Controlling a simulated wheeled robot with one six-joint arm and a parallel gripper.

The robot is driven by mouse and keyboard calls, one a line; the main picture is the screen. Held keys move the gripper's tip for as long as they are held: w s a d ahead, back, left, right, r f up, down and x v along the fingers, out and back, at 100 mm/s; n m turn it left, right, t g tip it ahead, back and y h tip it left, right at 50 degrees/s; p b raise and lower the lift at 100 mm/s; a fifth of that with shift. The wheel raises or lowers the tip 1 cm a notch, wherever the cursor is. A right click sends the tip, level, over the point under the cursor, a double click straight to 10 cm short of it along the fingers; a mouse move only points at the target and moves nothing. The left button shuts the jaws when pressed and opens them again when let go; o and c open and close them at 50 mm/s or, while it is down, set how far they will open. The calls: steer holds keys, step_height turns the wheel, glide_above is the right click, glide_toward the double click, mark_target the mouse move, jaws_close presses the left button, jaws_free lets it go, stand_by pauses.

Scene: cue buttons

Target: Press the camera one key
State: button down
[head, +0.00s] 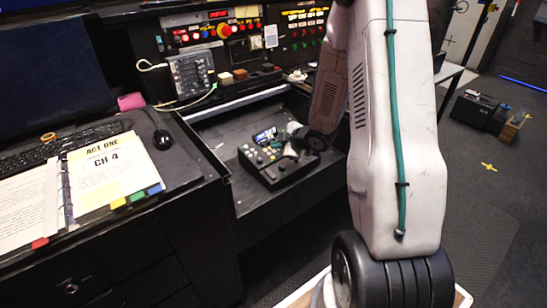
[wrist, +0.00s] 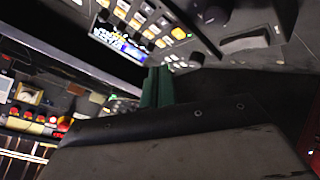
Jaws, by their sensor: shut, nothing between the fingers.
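A black control console (head: 280,181) with several keys and a small lit screen (head: 265,135) sits in the recessed desk bay. In the wrist view the console (wrist: 215,30) fills the top, with its lit screen (wrist: 122,44) and rows of white and yellow keys (wrist: 150,25). I cannot tell which one is the camera one key; the labels are too small to read. My gripper (wrist: 157,86) shows green fingers, shut and empty, close to the console's edge. In the head view my arm reaches over the console's right side and hides part of it; contact cannot be made out.
An open binder (head: 110,170) reading "ACT ONE CH 4", a keyboard and a mouse (head: 162,139) lie on the left desk. A grey mixer (head: 192,73) and button panels with a red button (head: 224,30) stand behind. The bay left of the console is clear.

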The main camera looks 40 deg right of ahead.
step_height(320, 180, up, 2)
steer(key=shift+s+r, duration=0.1)
stand_by(0.9)
